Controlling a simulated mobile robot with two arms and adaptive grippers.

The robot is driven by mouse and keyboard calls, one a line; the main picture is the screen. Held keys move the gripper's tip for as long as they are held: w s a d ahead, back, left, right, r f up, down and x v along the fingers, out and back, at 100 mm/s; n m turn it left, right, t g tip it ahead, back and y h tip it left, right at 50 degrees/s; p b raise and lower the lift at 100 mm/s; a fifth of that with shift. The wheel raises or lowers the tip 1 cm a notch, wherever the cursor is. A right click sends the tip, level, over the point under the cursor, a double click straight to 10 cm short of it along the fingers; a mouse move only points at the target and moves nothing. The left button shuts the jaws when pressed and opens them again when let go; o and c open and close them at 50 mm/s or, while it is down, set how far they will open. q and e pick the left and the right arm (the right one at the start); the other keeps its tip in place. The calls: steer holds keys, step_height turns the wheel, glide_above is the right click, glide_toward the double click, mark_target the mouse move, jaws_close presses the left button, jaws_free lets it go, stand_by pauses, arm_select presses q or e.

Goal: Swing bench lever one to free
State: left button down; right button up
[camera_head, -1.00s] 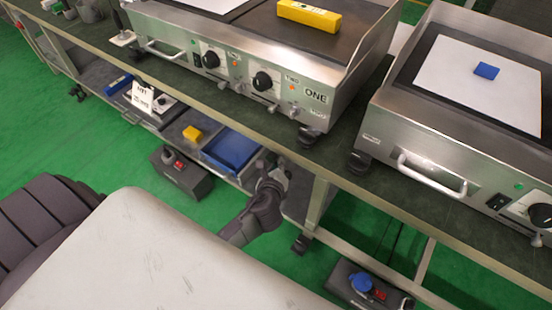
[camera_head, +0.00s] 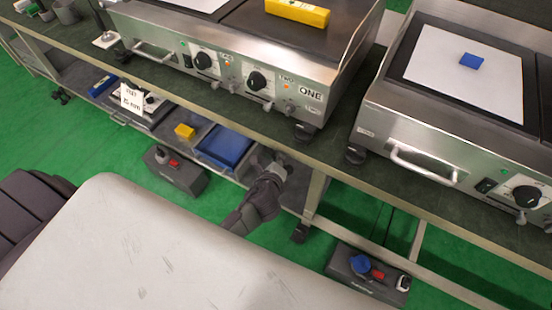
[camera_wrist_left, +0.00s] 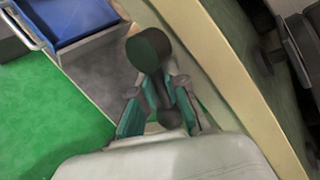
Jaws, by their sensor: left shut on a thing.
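A dark lever with a round black knob (camera_wrist_left: 149,50) shows in the left wrist view, just under the bench edge. My left gripper (camera_wrist_left: 160,108) is shut on the lever's shaft, with teal-lined fingers on either side and the knob sticking out beyond them. In the head view my left gripper (camera_head: 274,164) is below the bench's front edge, right of the blue tray. The lever itself is mostly hidden there by the gripper and the shade. My right gripper is not in view.
A blue tray (camera_head: 224,146) and a yellow block (camera_head: 185,131) lie on the lower shelf. Pedal boxes (camera_head: 175,171) stand on the green floor.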

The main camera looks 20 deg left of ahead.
arm_select(q)
steer(key=c, duration=1.2)
jaws_free()
steer(key=shift+s, duration=0.1)
steer(key=v, duration=1.2)
steer(key=s+f+n+g+h+p, duration=0.1)
steer(key=s+f+n+g+p, duration=0.3)
steer(key=f, duration=0.4)
steer(key=s+f+n+g+h+p, duration=0.1)
steer(key=s+f+n+p, duration=0.3)
steer(key=f, duration=0.5)
steer(key=s+a+f+n+g+p, duration=0.1)
steer(key=s+f+n+g, duration=0.1)
steer(key=s, duration=0.6)
steer(key=s+a+f+n+g+p, duration=0.2)
steer(key=s+f+n, duration=0.2)
steer(key=s+n, duration=0.2)
steer(key=s+a+f+n+g+h+p, duration=0.1)
steer(key=s+a+f+n+p, duration=0.1)
steer(key=s, duration=0.7)
steer(key=shift+s+f+n+g, duration=0.4)
steer(key=shift+f+n, duration=0.35)
steer(key=shift+n, duration=0.15)
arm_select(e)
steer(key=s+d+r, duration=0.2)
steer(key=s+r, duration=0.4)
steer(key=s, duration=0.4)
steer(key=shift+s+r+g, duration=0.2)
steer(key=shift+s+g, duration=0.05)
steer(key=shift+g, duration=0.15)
